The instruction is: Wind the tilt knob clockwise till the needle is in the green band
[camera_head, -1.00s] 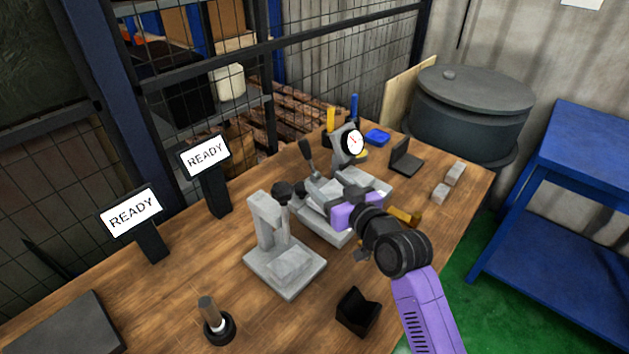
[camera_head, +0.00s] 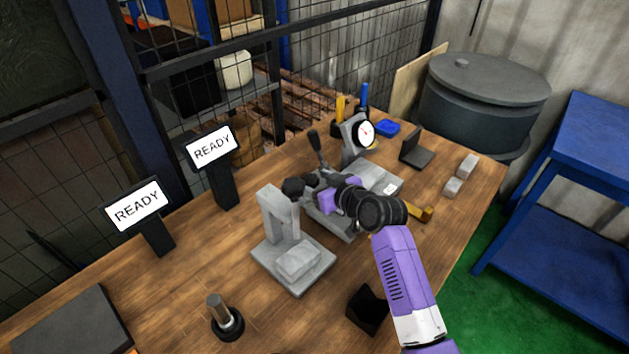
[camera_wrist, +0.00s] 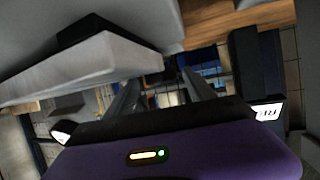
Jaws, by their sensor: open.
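My gripper (camera_head: 308,184) is at the middle of the bench over the grey grinder (camera_head: 377,177), with its purple body partly behind my black wrist. In the wrist view its two fingers (camera_wrist: 160,88) stand apart with nothing seen between them. A dark knob (camera_head: 293,188) sits at the left end of the gripper, above the grey stand; I cannot tell whether they touch. I cannot be sure that it is the tilt knob. The round white dial (camera_head: 365,132) stands behind the grinder. Its needle and any green band are too small to read.
A dark lever (camera_head: 315,146) rises behind the gripper. The grey stand (camera_head: 276,212), a dark cylinder on a round base (camera_head: 223,318) and a black block (camera_head: 367,310) are in front. Two READY signs (camera_head: 138,204) stand left.

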